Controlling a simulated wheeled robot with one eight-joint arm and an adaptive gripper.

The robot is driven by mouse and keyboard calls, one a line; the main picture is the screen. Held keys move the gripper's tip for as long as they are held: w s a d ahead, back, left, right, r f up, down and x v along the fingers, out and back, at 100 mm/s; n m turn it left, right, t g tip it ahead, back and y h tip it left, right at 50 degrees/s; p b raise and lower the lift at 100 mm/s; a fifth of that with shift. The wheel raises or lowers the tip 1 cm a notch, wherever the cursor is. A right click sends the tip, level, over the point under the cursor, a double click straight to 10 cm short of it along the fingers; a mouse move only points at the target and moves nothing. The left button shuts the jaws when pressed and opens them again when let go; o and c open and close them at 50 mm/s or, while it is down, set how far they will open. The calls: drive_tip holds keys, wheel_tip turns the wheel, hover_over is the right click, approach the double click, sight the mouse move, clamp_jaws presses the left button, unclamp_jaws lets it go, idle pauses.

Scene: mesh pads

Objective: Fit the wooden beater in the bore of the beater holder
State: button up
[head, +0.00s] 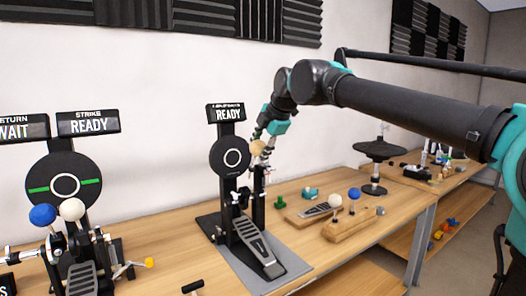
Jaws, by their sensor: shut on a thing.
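The wooden beater (257,147) has a pale tan round head and is in front of the right side of the black round pad (229,157) in the middle of the bench. My gripper (262,139) is small in the head view and reaches down from the upper right, shut on the beater at or near its head. The beater's shaft is hard to make out against the dark posts. The beater holder is somewhere on the pedal (255,244) below the pad. Its bore is too small to see, and I cannot tell whether the shaft is in it.
A wooden block (354,223) with a blue ball-headed beater (354,193) and a white-headed one (335,201) stands to the right. A second pedal with blue and white beaters is at left. A black round stand (379,150) is further right. A sign above the pad reads READY.

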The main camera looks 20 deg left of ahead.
sight(254, 168)
drive_tip(key=shift+s+d+f+x, duration=0.15)
drive_tip(key=shift+d+f+x, duration=0.05)
drive_tip(key=shift+x, duration=1.3)
drive_tip(key=shift+s+d+f+x, duration=0.15)
drive_tip(key=shift+d+f+x, duration=0.05)
drive_tip(key=shift+x, duration=1.35)
drive_tip(key=shift+s+d+f+x, duration=0.15)
drive_tip(key=shift+d+f+x, duration=0.05)
drive_tip(key=shift+x, duration=1.3)
drive_tip(key=o, duration=1.3)
drive_tip(key=shift+c, duration=0.2)
